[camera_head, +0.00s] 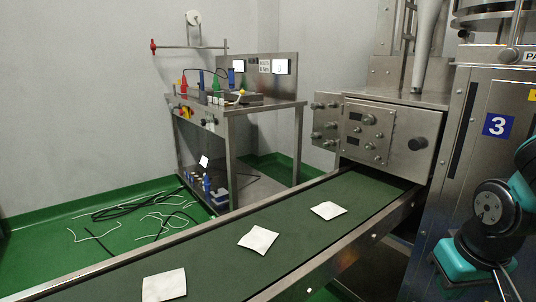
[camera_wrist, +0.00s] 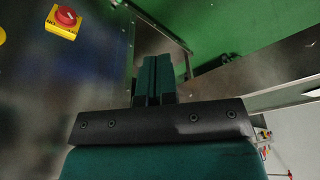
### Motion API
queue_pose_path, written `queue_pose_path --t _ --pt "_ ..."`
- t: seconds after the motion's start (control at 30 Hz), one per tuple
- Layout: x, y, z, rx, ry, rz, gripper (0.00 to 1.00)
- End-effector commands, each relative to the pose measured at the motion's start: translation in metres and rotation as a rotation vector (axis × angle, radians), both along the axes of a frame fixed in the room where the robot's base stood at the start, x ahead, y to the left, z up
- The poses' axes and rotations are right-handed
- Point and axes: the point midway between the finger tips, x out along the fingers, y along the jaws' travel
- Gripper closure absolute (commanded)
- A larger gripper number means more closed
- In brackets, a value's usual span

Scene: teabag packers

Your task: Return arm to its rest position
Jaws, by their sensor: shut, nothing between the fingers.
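My gripper (camera_wrist: 154,80) shows in the wrist view with its two dark green fingers side by side and together, nothing between them. The dark bracket and teal body of my wrist fill the bottom of that view. In the head view, part of my teal and black arm is at the right edge, in front of the steel machine (camera_head: 462,150) with the blue number 3 sign. I cannot make out the fingers clearly there. My arm is to the right of the conveyor belt (camera_head: 215,255).
Several white teabags lie apart on the green belt, one near its middle (camera_head: 258,239). A steel workbench (camera_head: 265,108) stands behind it. Loose cables (camera_head: 125,210) lie on the floor. The wrist view shows a red and yellow switch (camera_wrist: 65,19) on a steel panel at upper left.

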Motion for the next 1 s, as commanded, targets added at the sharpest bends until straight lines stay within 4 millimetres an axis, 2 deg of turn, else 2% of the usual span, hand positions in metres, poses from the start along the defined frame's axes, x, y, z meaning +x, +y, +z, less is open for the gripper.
queue_pose_path --t 0.1,0.2,0.27,0.4,0.43,0.67,0.77,1.0 --pt "-0.023 0.057 0.026 0.119 0.019 0.156 1.00" --pt "-0.049 0.096 0.046 0.194 0.050 0.318 1.00" --pt "-0.067 0.116 0.058 0.230 0.066 0.417 1.00" --pt "-0.116 0.149 0.084 0.288 0.109 0.658 1.00" --pt "-0.112 0.148 0.101 0.288 0.112 0.643 1.00" --pt "-0.110 0.146 0.160 0.286 0.113 0.632 1.00" --pt "-0.110 0.146 0.192 0.285 0.112 0.631 1.00" --pt "-0.109 0.146 0.281 0.285 0.111 0.630 1.00"
